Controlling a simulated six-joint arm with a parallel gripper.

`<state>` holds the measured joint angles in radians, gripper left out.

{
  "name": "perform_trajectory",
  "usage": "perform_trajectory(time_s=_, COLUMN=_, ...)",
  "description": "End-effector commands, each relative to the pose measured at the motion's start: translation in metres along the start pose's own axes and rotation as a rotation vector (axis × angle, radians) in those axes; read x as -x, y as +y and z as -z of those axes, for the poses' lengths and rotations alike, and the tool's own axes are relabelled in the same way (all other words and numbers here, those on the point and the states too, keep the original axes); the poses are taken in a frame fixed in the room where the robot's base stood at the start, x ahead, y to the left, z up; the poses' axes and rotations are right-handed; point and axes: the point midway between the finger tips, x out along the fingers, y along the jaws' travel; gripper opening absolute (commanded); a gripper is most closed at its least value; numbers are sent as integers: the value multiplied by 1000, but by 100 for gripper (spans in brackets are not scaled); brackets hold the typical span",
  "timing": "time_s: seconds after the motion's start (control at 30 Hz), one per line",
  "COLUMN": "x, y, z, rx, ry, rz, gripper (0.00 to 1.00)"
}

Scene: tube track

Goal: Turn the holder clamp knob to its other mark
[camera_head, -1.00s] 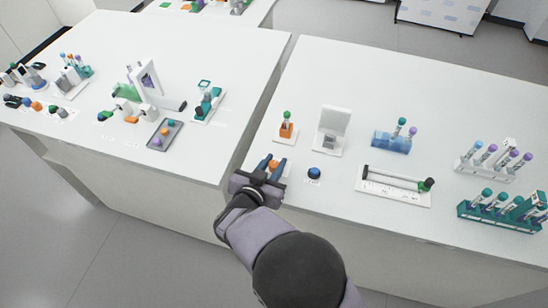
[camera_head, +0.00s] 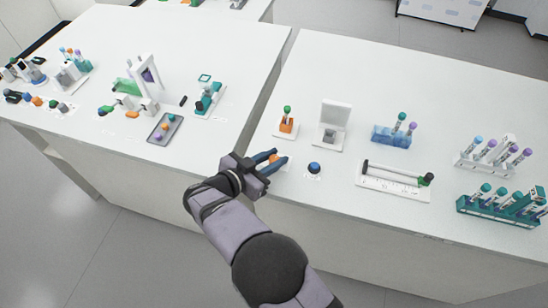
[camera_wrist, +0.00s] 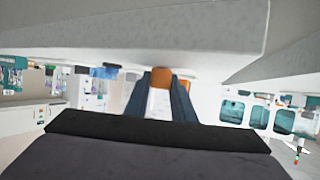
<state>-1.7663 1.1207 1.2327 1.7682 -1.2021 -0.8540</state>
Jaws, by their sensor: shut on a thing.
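A small orange knob (camera_head: 273,158) is at the front left corner of the right table. It shows as an orange block (camera_wrist: 161,77) in the wrist view, with a white part (camera_wrist: 158,102) beside it. My gripper (camera_head: 278,157) is shut on the orange knob, with one blue-grey finger on each side, low over the table edge. The fingers point to the right in the head view. Much of the knob and its base is hidden by the fingers, and no marks can be read.
A dark blue round knob (camera_head: 314,168) on a white plate stands just right of my gripper. Behind are an orange block with a green-topped piece (camera_head: 287,123) and a white stand (camera_head: 334,118). A white rail fixture (camera_head: 394,184) lies farther right. A gap separates the two tables.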

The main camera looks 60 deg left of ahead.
Motion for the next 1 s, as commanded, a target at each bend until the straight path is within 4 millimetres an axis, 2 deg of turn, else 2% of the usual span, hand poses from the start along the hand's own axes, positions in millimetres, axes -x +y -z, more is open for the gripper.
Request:
perform_trajectory(time_s=0.17, x=0, y=-1, z=3, rx=-3, ry=5, rz=1, gripper=0)
perform_trajectory(time_s=0.2, x=0, y=-1, z=4, rx=-3, ry=5, rz=1, gripper=30)
perform_trajectory(time_s=0.27, x=0, y=-1, z=3, rx=-3, ry=5, rz=1, gripper=41)
perform_trajectory(time_s=0.67, x=4, y=-1, z=1, rx=-2, ry=2, rz=2, gripper=41)
perform_trajectory(time_s=1.0, x=46, y=-1, z=0, rx=-3, ry=3, rz=4, gripper=41)
